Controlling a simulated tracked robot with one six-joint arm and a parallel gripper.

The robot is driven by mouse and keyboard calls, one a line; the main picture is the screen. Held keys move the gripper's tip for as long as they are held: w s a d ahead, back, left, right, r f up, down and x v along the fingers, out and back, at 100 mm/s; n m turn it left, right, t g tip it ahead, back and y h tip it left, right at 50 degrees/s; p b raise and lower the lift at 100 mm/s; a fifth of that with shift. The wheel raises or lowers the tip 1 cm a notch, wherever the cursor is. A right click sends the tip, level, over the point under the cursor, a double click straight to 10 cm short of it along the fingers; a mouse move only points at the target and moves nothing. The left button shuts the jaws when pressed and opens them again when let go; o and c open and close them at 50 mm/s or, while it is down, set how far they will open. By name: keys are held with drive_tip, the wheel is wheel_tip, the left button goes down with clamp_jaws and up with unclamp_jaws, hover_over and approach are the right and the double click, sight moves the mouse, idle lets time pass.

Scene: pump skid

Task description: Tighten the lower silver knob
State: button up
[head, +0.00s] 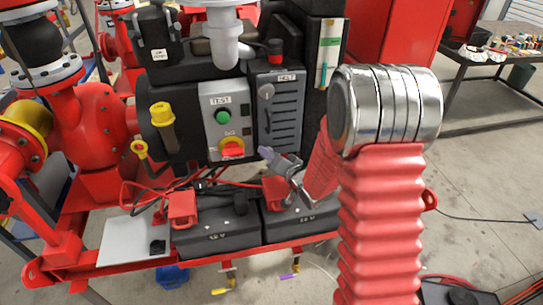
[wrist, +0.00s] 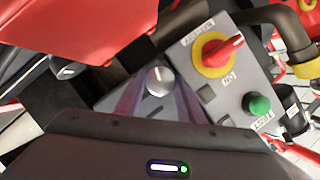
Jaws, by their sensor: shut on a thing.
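The lower silver knob (wrist: 158,80) is round, with a dark pointer line, and sits on the dark grey panel in the wrist view. My gripper (wrist: 157,92) has its purple fingers on either side of it, shut on it. In the head view my gripper (head: 267,154) reaches the lower part of the grey louvred panel (head: 283,112) and hides the lower knob. Another silver knob (head: 266,91) shows higher on that panel, clear of my gripper.
Left of the louvred panel is a control box (head: 222,122) with a green button and a red switch on yellow. Black batteries (head: 215,238) with red clamps and cables lie below my gripper. A tool table (head: 490,66) stands back right.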

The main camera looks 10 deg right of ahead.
drive_tip(key=shift+n+h, duration=0.4)
drive_tip(key=shift+n, duration=0.2)
drive_tip(key=o, duration=1.1)
drive_tip(key=shift+c, duration=0.2)
